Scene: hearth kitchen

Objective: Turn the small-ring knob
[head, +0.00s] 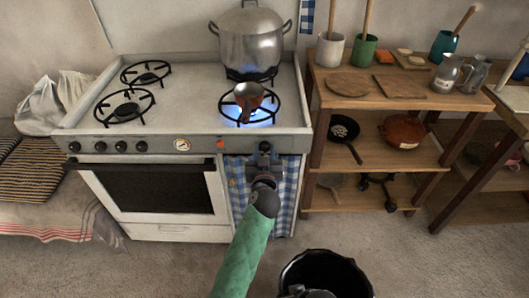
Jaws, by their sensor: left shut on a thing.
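The white stove (80,120) stands at the left with a row of dark knobs (121,147) along its front panel. My left gripper (265,149) is at the right part of that panel, shut on what appears to be the small-ring knob. The jaws hide that knob, so its angle cannot be told. A blue flame burns on the front right ring (232,113), under a small copper-coloured pan (249,103).
A large lidded pot (252,42) stands on the back right ring. The left rings are empty. A blue checked cloth (287,190) hangs below the panel by my left gripper. The wooden shelf (318,152) stands close right of the stove.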

